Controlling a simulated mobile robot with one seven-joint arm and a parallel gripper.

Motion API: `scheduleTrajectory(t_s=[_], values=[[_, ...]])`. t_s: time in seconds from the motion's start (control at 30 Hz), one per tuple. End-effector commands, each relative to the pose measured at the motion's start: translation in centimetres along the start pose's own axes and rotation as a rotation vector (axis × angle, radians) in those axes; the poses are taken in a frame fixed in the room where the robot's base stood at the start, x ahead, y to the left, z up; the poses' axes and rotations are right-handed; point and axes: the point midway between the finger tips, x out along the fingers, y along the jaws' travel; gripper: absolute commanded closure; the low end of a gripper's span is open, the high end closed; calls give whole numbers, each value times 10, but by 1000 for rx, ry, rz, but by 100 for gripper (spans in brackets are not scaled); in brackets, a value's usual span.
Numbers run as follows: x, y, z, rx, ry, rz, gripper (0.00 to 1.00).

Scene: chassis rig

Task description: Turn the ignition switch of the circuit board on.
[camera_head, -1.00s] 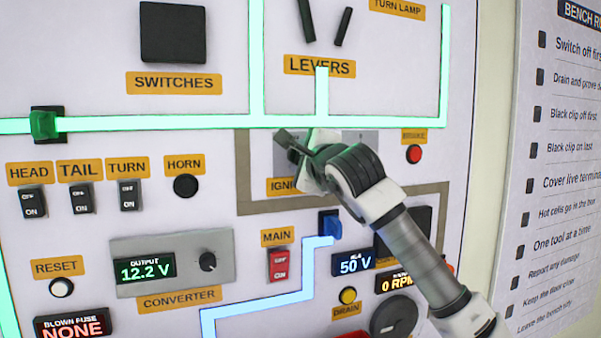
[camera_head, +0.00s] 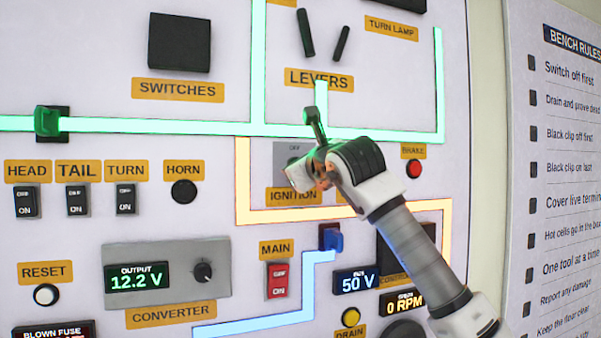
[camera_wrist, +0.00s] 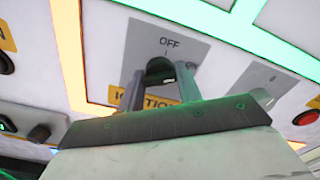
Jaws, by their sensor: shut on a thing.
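The ignition switch is a grey plate (camera_head: 287,150) with a yellow IGNITION label below it, right of the board's middle in the head view. The plate (camera_wrist: 160,42) with its OFF mark also fills the centre of the wrist view; the ON mark is mostly hidden by a finger. My gripper (camera_head: 308,172) is at the plate, covering the knob in the head view. In the wrist view my gripper (camera_wrist: 160,80) is shut on the dark ignition knob (camera_wrist: 158,66), one finger on each side. The trace (camera_head: 243,190) around the ignition area glows orange.
Levers (camera_head: 305,33) stand above.

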Motion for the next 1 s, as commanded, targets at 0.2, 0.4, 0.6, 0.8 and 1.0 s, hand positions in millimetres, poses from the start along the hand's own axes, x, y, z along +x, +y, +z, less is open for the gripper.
scheduleTrajectory(t_s=[0.2, 0.4, 0.6, 0.8, 1.0], values=[[0, 1, -1, 29, 2, 1, 88], [0, 0, -1, 32, 2, 1, 88], [0, 0, -1, 32, 2, 2, 60], [0, 0, 0, 30, 1, 1, 47], [-1, 0, -1, 30, 0, 0, 47]])
